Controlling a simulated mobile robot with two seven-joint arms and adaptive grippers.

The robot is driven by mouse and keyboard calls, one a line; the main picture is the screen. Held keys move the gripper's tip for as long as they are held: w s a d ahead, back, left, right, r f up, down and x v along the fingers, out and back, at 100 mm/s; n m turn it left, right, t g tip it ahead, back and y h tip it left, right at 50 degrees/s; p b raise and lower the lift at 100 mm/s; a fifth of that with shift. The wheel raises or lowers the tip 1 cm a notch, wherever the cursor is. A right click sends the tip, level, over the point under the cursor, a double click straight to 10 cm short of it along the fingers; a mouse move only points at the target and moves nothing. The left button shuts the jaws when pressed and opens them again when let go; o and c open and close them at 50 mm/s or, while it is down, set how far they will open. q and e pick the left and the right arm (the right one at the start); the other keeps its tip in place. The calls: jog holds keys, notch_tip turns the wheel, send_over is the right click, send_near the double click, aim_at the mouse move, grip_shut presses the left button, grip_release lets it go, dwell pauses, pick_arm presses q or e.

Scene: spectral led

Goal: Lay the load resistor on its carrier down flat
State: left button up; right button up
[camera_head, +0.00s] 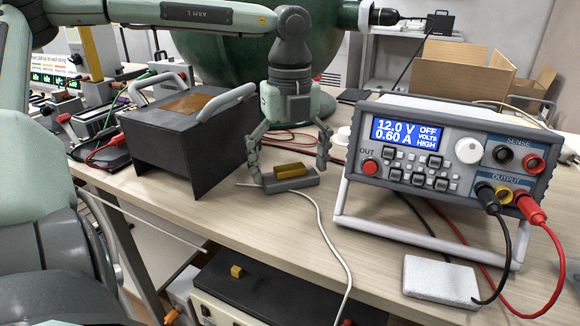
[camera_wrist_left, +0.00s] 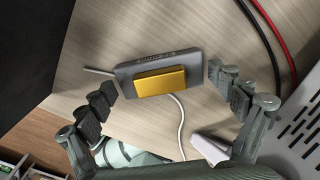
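The load resistor (camera_head: 290,170) is a gold block on a dark grey carrier (camera_head: 304,182). The carrier lies flat on the table, gold side up. The wrist view shows the gold block (camera_wrist_left: 160,82) and the carrier (camera_wrist_left: 160,59) from above, with a cable at the carrier's left end. My left gripper (camera_head: 290,177) points down over it, open. Its fingers stand at the carrier's two ends, with small gaps visible in the wrist view (camera_wrist_left: 163,84). My right gripper is not in view.
A black box with grey handles (camera_head: 180,135) stands close on the left. A power supply (camera_head: 440,150) showing 12.0 V, 0.60 A and OFF stands on the right. A white cable (camera_head: 335,250) runs over the table's front edge. A light grey block (camera_head: 440,280) lies at front right.

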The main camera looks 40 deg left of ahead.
aim_at(290, 167)
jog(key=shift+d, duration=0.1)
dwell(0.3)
pick_arm(q)
jog(key=shift+r, duration=0.15)
notch_tip(290, 167, up, 12)
jog(key=p, duration=0.1)
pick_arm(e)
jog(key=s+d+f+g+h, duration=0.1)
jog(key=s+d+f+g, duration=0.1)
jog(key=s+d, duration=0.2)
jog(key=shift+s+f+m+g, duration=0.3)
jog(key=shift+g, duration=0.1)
